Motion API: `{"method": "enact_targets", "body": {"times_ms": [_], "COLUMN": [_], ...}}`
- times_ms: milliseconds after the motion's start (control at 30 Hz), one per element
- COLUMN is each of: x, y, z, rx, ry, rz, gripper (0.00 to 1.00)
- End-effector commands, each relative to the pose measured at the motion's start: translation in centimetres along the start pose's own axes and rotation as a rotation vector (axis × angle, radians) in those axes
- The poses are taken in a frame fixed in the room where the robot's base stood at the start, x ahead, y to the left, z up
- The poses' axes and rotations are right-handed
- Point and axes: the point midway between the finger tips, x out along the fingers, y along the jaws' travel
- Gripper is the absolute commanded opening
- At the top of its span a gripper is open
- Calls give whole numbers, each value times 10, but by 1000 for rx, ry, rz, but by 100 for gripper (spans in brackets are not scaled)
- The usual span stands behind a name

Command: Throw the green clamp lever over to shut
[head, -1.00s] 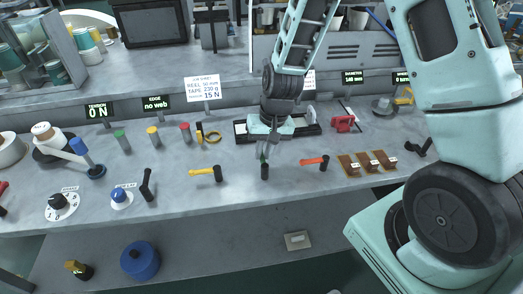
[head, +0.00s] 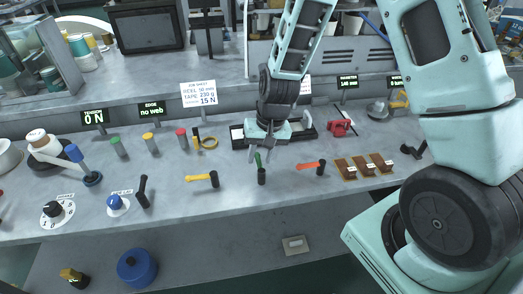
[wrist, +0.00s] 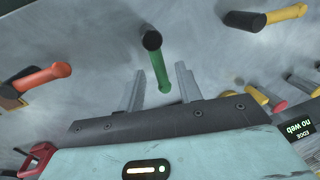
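The green clamp lever (head: 258,159) stands on the bench with a black pivot post (head: 262,177) at its near end. Its green handle points away from the bench's front edge, towards my gripper. My gripper (head: 261,155) is just beyond the post, with its fingers spread. The fingers are apart from each other, and I see no grip on the handle. The black post (wrist: 151,41) lies outside the fingers.
A yellow lever (head: 198,178) stands left of the green one and an orange-red lever (head: 308,165) to its right. Brown blocks (head: 364,167) lie farther right. A black tray (head: 305,134) is behind my gripper. The bench in front of the levers is clear.

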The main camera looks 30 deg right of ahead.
Motion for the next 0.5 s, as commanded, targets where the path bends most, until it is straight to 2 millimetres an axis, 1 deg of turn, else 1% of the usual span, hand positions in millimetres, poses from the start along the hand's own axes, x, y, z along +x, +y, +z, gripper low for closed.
{"method": "enact_targets", "body": {"times_ms": [133,233,367,500], "x": [-8,-21,-47,-79], "y": [0,0,0,0], "z": [0,-1,-1,-1], "rx": [-2,-3,-3,-2], "ry": [2,4,7,7], "rz": [0,0,-1,-2], "gripper": [35,35,35,35]}}
